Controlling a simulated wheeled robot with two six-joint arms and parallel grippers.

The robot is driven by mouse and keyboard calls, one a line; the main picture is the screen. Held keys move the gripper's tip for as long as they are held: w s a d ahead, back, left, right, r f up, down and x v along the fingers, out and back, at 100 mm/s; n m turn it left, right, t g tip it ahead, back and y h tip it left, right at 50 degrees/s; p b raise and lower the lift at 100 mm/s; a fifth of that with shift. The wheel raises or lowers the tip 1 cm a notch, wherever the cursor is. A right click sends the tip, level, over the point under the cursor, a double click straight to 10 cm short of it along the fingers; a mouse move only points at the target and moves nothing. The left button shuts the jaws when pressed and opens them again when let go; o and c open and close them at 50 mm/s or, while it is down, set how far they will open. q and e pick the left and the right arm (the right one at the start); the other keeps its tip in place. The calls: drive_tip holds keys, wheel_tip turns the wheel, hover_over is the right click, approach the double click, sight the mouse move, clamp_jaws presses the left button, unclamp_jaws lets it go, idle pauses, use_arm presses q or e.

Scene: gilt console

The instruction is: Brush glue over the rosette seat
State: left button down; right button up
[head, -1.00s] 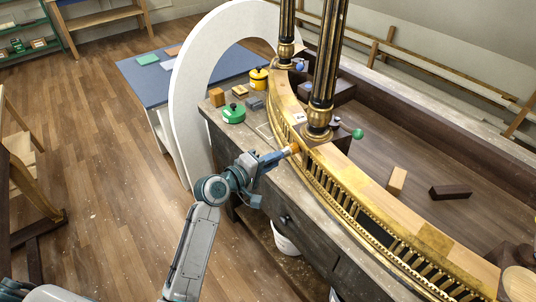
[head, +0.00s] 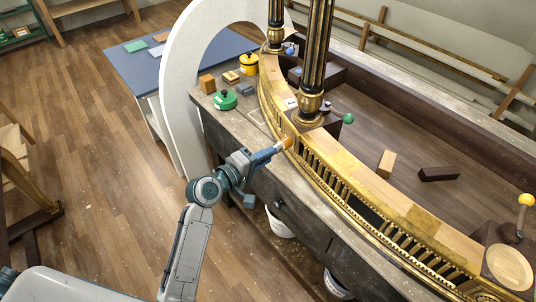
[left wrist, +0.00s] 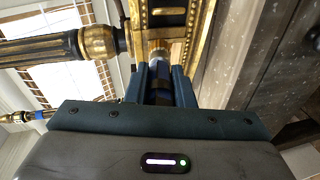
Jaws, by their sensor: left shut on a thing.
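My left gripper (head: 266,156) is shut on a brush (head: 286,143) with an orange tip in the head view. The tip is at the gilt front of the curved console (head: 330,176), just below the block under the nearer black and gold column (head: 316,60). In the left wrist view the fingers (left wrist: 160,84) close around the brush, whose pale metal collar (left wrist: 159,54) points at the gilt frieze (left wrist: 168,14). The rosette seat cannot be made out; the brush may cover it. Whether the bristles touch the frieze is unclear. My right gripper is out of view.
A green tin (head: 225,100) and a yellow pot (head: 249,65) stand on the bench left of the console. A white arch (head: 180,75) stands behind. Loose wooden blocks (head: 386,164) lie inside the curve. A round wooden plate (head: 509,266) is at lower right.

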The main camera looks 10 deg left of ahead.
use_arm(q)
drive_tip(key=shift+s+a, duration=0.9)
drive_tip(key=shift+a, duration=0.25)
drive_tip(key=s+a, duration=0.1)
drive_tip(key=a, duration=0.1)
drive_tip(key=s+a, duration=0.1)
drive_tip(key=s, duration=0.1)
drive_tip(key=shift+a+p, duration=0.3)
drive_tip(key=shift+a, duration=0.1)
